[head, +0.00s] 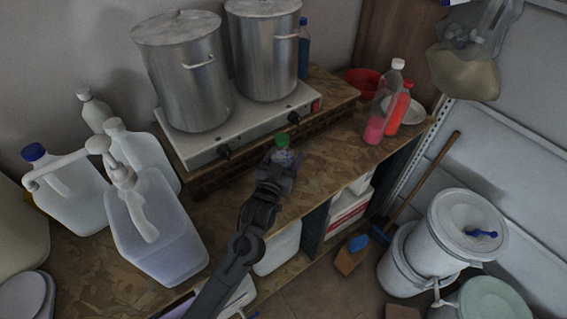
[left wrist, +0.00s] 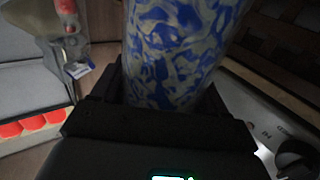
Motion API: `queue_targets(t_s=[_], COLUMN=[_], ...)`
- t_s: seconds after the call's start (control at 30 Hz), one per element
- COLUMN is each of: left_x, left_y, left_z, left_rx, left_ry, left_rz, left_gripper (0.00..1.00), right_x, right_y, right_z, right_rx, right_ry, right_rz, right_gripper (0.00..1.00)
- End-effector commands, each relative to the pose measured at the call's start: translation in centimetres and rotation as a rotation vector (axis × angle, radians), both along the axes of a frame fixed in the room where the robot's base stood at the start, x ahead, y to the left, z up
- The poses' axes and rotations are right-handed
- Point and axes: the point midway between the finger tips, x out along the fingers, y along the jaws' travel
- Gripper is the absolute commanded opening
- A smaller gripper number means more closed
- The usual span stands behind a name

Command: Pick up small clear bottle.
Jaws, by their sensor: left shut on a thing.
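The small bottle (head: 282,153) has a green cap and stands roughly upright in front of the stove on the wooden bench. In the left wrist view the bottle (left wrist: 175,50) fills the upper middle, and its body shows a blue and pale blotchy pattern. My left gripper (head: 284,168) reaches in from the bottom of the head view and is shut around the bottle's body. The gripper hides the bottle's lower part, so I cannot tell whether its base touches the bench. My right gripper is in neither view.
Two steel pots (head: 185,75) stand on a stove (head: 215,140) just behind. Large jugs (head: 155,225) crowd the bench's left. A pink-filled bottle (head: 381,110) stands near the right end. White buckets (head: 455,235) are on the floor. Bench right of the gripper is clear.

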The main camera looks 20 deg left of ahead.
Motion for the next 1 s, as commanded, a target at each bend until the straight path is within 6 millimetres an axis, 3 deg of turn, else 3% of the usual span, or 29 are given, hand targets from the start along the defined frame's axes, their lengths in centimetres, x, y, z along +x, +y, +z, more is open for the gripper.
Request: queue_targets(t_s=[0.27, 0.57, 1.0], left_x=[0.0, 0.1, -2.7], left_y=[0.0, 0.0, -7.7], left_z=[1.3, 4.8, 9.7], left_rx=[0.0, 0.0, -0.004], left_ry=[-0.004, -0.005, -0.003], left_rz=[0.0, 0.0, -0.001], left_gripper=[0.22, 0.22, 0.22], right_x=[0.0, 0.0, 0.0], right_y=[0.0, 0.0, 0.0], right_z=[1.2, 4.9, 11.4], right_rx=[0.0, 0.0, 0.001], right_ry=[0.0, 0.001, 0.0], right_rz=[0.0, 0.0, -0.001], right_gripper=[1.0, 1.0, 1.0])
